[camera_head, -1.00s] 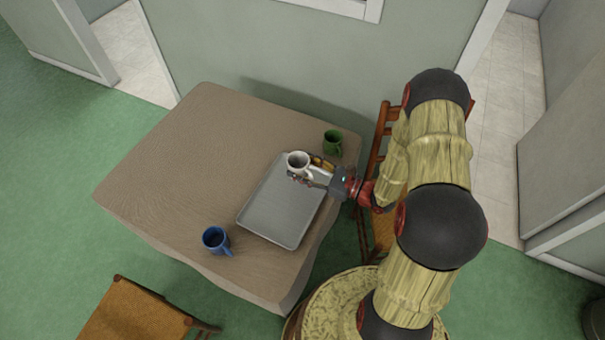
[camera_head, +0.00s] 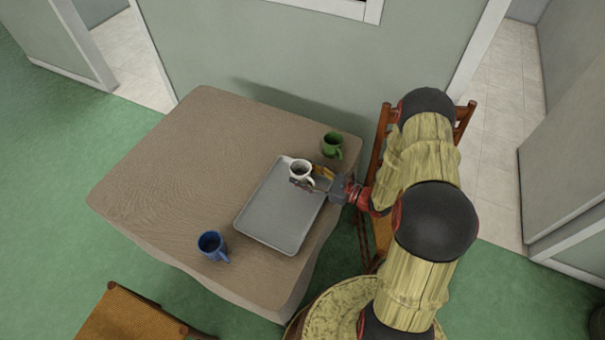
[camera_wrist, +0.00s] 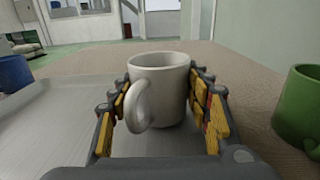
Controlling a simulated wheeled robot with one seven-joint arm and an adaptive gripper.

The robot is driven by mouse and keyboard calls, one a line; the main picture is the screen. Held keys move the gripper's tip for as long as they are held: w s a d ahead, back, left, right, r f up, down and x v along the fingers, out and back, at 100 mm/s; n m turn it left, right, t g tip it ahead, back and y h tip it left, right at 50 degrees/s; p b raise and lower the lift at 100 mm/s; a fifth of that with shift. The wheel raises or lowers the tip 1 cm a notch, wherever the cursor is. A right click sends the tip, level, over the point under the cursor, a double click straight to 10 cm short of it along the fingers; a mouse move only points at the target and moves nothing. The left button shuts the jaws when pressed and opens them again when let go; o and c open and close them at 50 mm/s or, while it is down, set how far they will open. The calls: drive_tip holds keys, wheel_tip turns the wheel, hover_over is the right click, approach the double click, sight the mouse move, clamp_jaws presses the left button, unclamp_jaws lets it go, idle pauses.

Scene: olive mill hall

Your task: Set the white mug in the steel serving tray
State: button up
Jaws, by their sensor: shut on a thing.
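The white mug (camera_head: 300,169) is upright at the far end of the steel serving tray (camera_head: 272,222) in the head view. My gripper (camera_head: 304,180) is shut on the mug, with a finger on each side. In the wrist view the mug (camera_wrist: 158,88) stands upright between my gripper's yellow-padded fingers (camera_wrist: 165,108), its handle towards the camera. The tray (camera_wrist: 55,125) spreads below and to the left there. The mug's base is over the tray's far part; I cannot tell for certain whether it touches the tray floor.
A green mug (camera_head: 332,144) stands beyond the tray's far right corner, close to my gripper. A blue mug (camera_head: 211,245) stands left of the tray. The brown table (camera_head: 190,160) is clear on its left side. A wooden chair (camera_head: 381,150) stands at its right.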

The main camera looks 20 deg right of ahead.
drive_tip(key=o, duration=0.8)
drive_tip(key=shift+f, duration=0.15)
drive_tip(key=o, duration=0.5)
